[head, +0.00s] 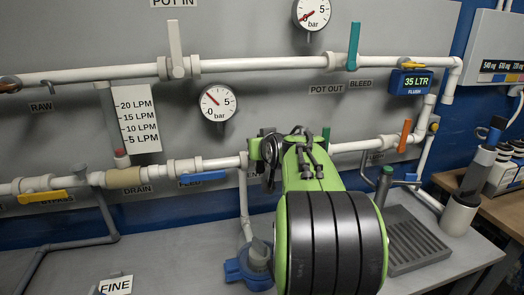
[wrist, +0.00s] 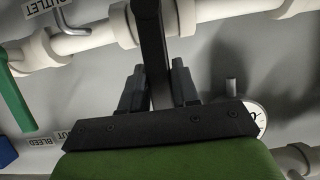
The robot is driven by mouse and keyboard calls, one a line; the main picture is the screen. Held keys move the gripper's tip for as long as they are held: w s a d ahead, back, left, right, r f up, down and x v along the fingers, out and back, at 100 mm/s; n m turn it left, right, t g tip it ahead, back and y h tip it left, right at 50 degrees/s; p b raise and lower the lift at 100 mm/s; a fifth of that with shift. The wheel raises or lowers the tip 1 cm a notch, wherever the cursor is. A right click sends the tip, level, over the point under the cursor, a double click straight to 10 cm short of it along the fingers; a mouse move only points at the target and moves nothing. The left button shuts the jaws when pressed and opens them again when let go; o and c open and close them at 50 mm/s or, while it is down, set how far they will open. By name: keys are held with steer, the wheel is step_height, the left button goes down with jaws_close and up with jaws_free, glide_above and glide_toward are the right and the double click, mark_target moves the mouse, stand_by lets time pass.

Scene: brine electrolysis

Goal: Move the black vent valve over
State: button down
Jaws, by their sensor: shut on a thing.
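The black vent valve handle (wrist: 150,45) stands upright in the middle of the wrist view, in front of a white pipe fitting. My gripper (wrist: 157,85) is shut on the handle, with one dark finger on each side of it. The lower end of the handle is between the fingers and partly hidden by them. In the head view my green and black arm covers the middle of the lower pipe. The handle and my fingertips cannot be made out there.
Around it are a teal handle (head: 353,47), an orange handle (head: 404,136), a blue handle (head: 203,177) and a yellow handle (head: 42,196). A pressure gauge (head: 218,103) hangs above left. A grey drain tray (head: 415,240) lies on the bench right of my arm.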

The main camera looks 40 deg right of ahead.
steer(key=shift+w+a+f, duration=0.1)
steer(key=shift+a, duration=0.05)
stand_by(0.4)
steer(key=c, duration=0.9)
jaws_free()
steer(key=p+v, duration=0.1)
steer(key=v, duration=1.4)
steer(key=shift+s+a+r, duration=0.2)
steer(key=shift+a+r, duration=0.05)
steer(key=shift+a, duration=0.1)
